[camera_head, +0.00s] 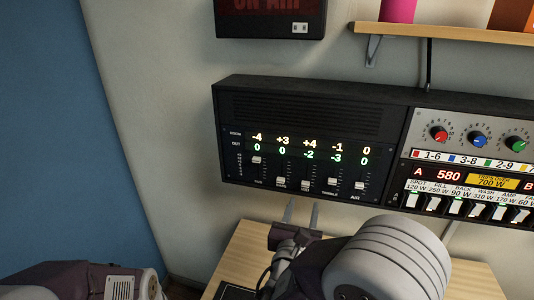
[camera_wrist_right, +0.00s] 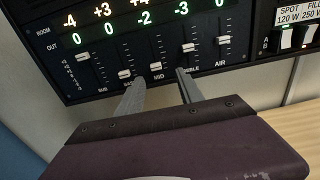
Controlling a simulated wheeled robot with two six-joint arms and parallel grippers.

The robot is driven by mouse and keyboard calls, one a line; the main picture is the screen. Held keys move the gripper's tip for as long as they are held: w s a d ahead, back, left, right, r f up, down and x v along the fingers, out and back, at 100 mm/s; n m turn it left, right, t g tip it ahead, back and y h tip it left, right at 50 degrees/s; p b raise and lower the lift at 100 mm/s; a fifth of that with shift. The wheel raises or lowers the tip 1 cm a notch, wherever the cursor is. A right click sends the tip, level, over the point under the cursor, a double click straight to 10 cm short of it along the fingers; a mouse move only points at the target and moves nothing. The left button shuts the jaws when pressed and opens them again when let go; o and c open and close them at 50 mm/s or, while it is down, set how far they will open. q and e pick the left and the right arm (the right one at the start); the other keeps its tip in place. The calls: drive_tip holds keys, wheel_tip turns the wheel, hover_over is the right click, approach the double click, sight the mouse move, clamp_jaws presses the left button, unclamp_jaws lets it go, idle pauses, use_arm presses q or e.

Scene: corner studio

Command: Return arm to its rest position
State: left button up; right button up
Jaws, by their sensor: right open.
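My right gripper (camera_head: 302,202) is at the lower middle of the head view, below the black slider panel (camera_head: 235,125). Its two grey fingers point up and are spread apart, with nothing between them. In the right wrist view the open fingers (camera_wrist_right: 160,77) overlap the panel's lower edge, in front of the sliders; I cannot tell whether they touch it. The panel's upper row reads -4, +3, +4, -1, 0 and its lower row 0, 0, -2, -3, 0. Only part of my left arm shows at the bottom left; its gripper is not in view.
A wooden table (camera_head: 237,247) lies below the panel. To the right is a switch unit (camera_head: 484,142) with knobs, red readouts and several switches. A shelf (camera_head: 460,34) and a dark sign box (camera_head: 262,22) are above. Blue wall fills the left.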

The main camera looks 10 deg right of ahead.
drive_tip(key=s+d+m+g+h, duration=0.2)
drive_tip(key=d+m+g+h, duration=0.25)
drive_tip(key=d, duration=0.65)
drive_tip(key=s+d+f+m+g, duration=0.7)
drive_tip(key=s+d+m+g, duration=0.1)
drive_tip(key=s+d, duration=0.25)
drive_tip(key=s+a+f+m+g+y, duration=0.5)
drive_tip(key=s+f+m+g, duration=0.1)
drive_tip(key=s+f+m, duration=0.35)
drive_tip(key=w+a+f+m+t+y, duration=0.1)
drive_tip(key=w+a+f+m+y, duration=0.1)
drive_tip(key=a, duration=0.5)
drive_tip(key=w+a+f+m+t+y, duration=0.2)
drive_tip(key=w+a+m+y, duration=0.1)
drive_tip(key=a+m+y, duration=0.2)
drive_tip(key=a+m, duration=0.2)
drive_tip(key=shift+w+a+m, duration=0.15)
drive_tip(key=shift+w+m, duration=0.05)
drive_tip(key=shift+m, duration=0.1)
